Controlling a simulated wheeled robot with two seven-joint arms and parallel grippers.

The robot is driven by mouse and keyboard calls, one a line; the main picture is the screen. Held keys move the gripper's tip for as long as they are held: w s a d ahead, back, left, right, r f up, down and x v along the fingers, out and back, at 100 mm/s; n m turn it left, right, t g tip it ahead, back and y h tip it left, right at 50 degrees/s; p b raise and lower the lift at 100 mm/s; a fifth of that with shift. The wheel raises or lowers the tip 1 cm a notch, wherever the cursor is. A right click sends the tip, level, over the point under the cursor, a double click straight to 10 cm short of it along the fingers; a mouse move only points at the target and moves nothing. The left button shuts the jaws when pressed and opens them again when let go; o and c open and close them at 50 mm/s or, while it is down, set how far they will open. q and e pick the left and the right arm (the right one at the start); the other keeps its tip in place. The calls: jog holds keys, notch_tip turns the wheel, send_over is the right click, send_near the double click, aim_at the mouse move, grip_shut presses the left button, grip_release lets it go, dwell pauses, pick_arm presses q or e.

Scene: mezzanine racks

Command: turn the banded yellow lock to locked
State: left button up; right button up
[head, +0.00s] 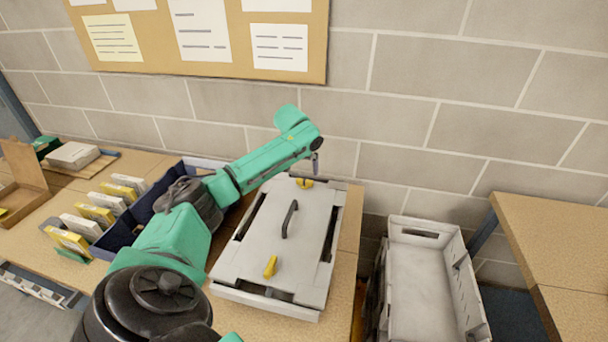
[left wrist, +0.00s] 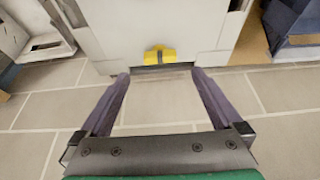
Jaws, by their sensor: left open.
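A pale grey case (head: 262,245) lies on the table, with a black handle (head: 290,220) in the middle of its top. A yellow lock with a dark band (head: 304,183) is at its far edge; it also shows in the left wrist view (left wrist: 160,56), just beyond the fingertips and centred between them. A second yellow lock (head: 270,267) sits near the near edge; I see no band on it. My left gripper (head: 316,165) is open and empty, close to the far lock and apart from it. In the left wrist view its fingers (left wrist: 160,74) are spread wide. My right gripper is not in view.
A dark blue bin (head: 125,228) and several yellow and white boxes (head: 95,212) stand left of the case. A grey crate (head: 420,285) is to the right, below another table (head: 560,235). The block wall (head: 420,100) rises close behind the case.

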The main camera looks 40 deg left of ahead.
aim_at(304, 180)
pick_arm(q)
jog(key=x, duration=0.7)
jog(key=shift+w+a+f, duration=0.1)
jog(key=shift+w+a, duration=0.1)
jog(key=shift+w, duration=0.25)
jog(key=shift+w+f, duration=0.1)
jog(key=shift+f, duration=0.2)
jog(key=shift+c, duration=0.9)
grip_shut()
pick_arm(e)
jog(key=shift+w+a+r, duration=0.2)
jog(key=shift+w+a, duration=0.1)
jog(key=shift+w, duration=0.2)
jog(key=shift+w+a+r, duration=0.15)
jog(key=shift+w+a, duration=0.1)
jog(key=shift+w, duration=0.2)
